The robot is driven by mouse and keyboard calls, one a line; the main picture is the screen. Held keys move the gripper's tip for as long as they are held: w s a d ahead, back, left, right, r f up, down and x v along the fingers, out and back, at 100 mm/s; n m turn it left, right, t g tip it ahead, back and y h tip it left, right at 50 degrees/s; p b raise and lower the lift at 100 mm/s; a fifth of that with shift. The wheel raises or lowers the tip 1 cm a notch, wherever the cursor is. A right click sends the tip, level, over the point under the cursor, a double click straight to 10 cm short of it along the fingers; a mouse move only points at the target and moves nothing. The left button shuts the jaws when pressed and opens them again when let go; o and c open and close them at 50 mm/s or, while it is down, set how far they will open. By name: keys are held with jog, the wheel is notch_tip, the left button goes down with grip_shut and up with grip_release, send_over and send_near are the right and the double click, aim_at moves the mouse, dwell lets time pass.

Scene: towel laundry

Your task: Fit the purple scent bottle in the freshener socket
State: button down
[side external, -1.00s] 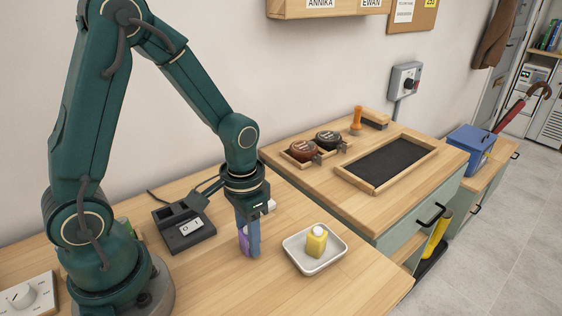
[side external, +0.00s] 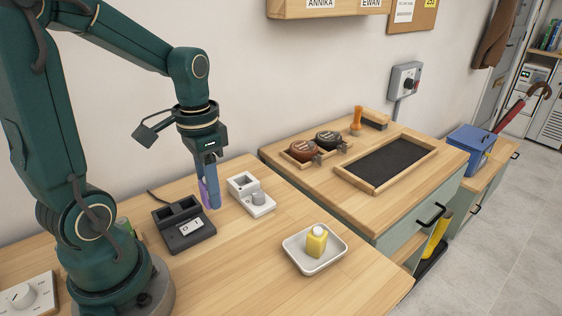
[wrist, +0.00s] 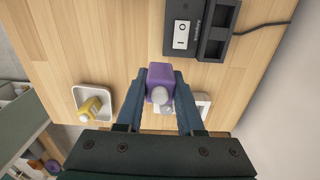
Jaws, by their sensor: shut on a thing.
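The purple scent bottle (side external: 203,194) is held between the fingers of my gripper (side external: 210,190), above the table. In the wrist view the bottle (wrist: 160,76) sits between the fingertips, its pale cap toward the camera. A dark unit (side external: 184,236) with open slots and a 0/I switch lies left of and below the bottle. A white unit (side external: 262,209) with an open square recess and a grey round part stands to the right. I cannot tell for sure which unit is the freshener. The bottle is apart from both units. In the wrist view my gripper partly hides the white unit (wrist: 203,101).
A yellow bottle (side external: 317,242) with a white cap stands in a white tray (side external: 300,262) at the front right. A dial box (side external: 28,297) is at the left edge. The wooden table (side external: 235,265) is clear between the dark unit and the tray.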

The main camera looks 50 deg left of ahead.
jog(key=w+a+r, duration=0.4)
jog(key=w+a, duration=0.1)
jog(key=a, duration=0.3)
jog(key=w+f, duration=0.2)
jog(key=w, duration=0.1)
jog(key=w+f, duration=0.3)
jog(key=shift+w+a+f, duration=0.15)
jog(key=shift+a, duration=0.05)
jog(key=shift+f, duration=1.45)
jog(key=shift+f, duration=0.7)
dwell(0.7)
jog(key=shift+c, duration=2.2)
grip_release()
